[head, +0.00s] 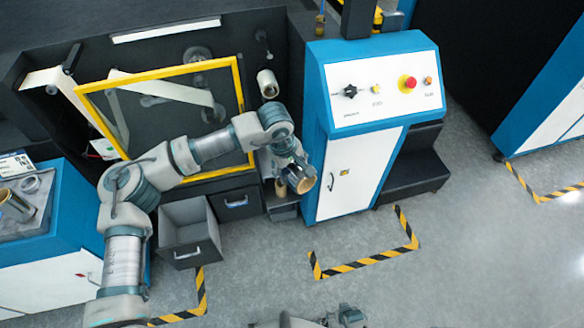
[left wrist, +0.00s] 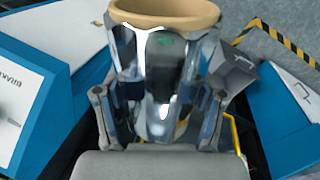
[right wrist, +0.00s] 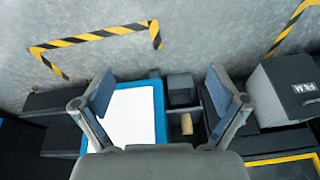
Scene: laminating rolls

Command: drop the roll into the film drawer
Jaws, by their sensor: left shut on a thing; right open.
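My left gripper (head: 290,162) is shut on a shiny silver roll with a tan core end (head: 303,183). The roll (left wrist: 155,75) fills the middle of the left wrist view, between both fingers. It is held in front of the machine, right of the open grey drawer (head: 188,232), and apart from it. The drawer looks empty. A dark grey box marked FILM (right wrist: 300,88) shows in the right wrist view; I cannot tell for certain whether it is this open drawer. My right gripper (right wrist: 160,95) is open and empty, only partly visible at the head view's bottom edge.
A shut drawer (head: 237,203) is right of the open one. A tan cylinder (right wrist: 186,123) stands in a dark recess. A blue and white control cabinet (head: 345,175) is on the right, a blue bench (head: 60,235) on the left. Striped floor marks (head: 365,262) border clear floor.

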